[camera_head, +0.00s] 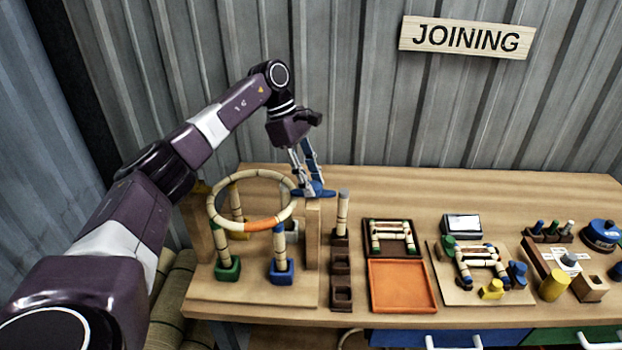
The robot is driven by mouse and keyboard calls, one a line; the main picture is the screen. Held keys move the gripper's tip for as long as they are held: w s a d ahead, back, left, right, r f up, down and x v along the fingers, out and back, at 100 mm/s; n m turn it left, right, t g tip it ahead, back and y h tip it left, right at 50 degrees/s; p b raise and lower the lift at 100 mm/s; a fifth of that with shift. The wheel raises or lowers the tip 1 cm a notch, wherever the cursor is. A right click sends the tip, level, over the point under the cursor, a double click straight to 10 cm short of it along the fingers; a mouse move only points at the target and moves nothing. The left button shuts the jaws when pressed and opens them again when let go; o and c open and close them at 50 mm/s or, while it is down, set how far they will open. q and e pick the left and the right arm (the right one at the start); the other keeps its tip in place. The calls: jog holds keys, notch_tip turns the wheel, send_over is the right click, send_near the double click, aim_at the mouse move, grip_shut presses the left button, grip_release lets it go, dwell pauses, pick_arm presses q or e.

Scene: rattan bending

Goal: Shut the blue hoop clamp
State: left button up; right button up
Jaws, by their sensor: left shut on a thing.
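The blue hoop clamp (318,191) is at the right edge of the rattan hoop (225,222), beside the top of a wooden upright. A blue piece rises steeply from it toward my gripper, and I cannot tell clearly where the clamp ends and the fingers begin. My left gripper (302,172) comes down from above, shut on the blue hoop clamp. The fingers partly hide the clamp. The hoop lies roughly level on bamboo posts, with an orange section at its front. My right gripper is not in view.
Posts stand in a green foot (227,269) and a blue foot (281,272). To the right are a bamboo peg (342,212), dark sockets, an orange tray (371,287) and a jig board (447,288). A corrugated wall closes the back. The table's back strip is clear.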

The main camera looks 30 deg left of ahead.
pick_arm(q)
jog(key=shift+r, duration=0.15)
dwell(0.3)
jog(key=o, duration=1.2)
jog(key=shift+c, duration=0.2)
jog(key=v, duration=1.1)
jog(key=shift+a+r, duration=0.2)
jog(key=shift+r, duration=0.15)
